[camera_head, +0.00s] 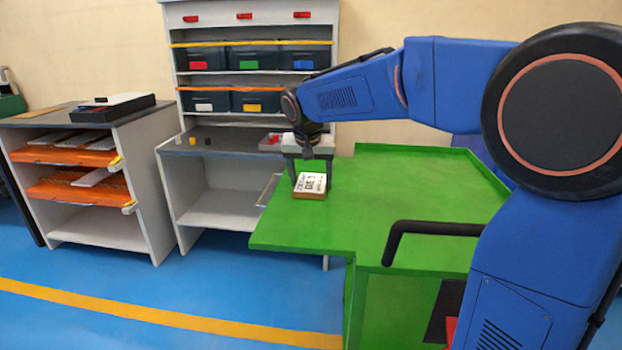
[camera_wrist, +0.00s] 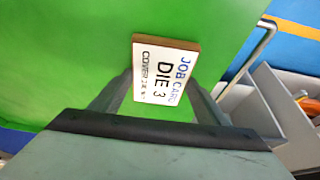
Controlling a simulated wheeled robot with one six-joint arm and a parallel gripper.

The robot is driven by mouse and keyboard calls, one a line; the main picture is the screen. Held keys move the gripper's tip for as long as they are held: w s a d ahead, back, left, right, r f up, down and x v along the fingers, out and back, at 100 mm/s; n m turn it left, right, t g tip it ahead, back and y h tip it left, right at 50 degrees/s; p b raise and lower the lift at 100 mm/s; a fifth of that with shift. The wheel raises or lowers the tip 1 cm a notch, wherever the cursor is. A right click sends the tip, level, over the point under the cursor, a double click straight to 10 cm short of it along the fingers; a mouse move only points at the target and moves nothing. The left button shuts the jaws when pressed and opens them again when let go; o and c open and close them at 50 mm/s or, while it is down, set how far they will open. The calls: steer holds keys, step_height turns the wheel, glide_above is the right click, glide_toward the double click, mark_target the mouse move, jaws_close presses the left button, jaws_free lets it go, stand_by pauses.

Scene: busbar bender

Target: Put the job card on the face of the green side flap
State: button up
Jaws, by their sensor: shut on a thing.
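A black bent handle (camera_head: 430,229) stands up at the flap's front right. Behind the flap is a grey shelf unit (camera_head: 215,148) with several dark bins. A bench (camera_head: 135,125) with orange trays stands at the left. The flap's middle is clear.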

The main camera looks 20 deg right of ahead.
steer(key=o, duration=1.1)
steer(key=v, duration=1.2)
steer(key=shift+s+a, duration=0.1)
